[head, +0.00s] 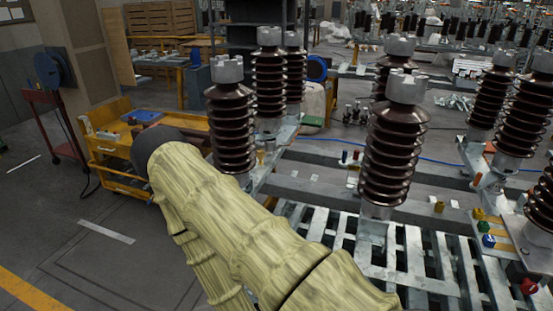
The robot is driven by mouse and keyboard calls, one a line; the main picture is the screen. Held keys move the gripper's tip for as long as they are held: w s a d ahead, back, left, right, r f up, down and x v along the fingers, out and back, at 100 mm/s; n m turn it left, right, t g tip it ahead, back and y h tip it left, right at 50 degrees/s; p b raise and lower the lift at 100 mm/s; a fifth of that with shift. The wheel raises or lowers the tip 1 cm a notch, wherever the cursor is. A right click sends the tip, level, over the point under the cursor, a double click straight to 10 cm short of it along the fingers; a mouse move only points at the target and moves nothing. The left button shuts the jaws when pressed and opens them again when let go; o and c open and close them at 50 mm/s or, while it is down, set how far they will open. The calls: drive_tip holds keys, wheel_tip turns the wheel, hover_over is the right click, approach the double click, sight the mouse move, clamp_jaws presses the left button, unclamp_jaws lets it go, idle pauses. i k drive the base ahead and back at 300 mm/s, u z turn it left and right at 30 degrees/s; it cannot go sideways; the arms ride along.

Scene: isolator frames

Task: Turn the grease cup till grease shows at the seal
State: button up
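I cannot make out a grease cup or its seal for certain. Small fittings that could include it sit on the isolator frames: a small yellow piece (438,206) right of the front middle insulator, and yellow (478,214), green (484,227) and blue (488,241) pieces at the right. A red piece (529,286) is at the lower right. No grease can be seen. My arm, in a pale yellow sleeve, crosses the lower middle and ends in view at a dark rounded part. My gripper is not in view.
Brown ribbed insulators (232,130) (392,150) stand upright on grey steel frames. A slatted metal frame (420,275) lies at the lower right. The floor at the lower left is clear.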

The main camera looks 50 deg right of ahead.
sight(260, 153)
drive_tip(key=k, duration=0.45)
drive_tip(key=z, duration=1.05)
drive_tip(key=i, duration=0.55)
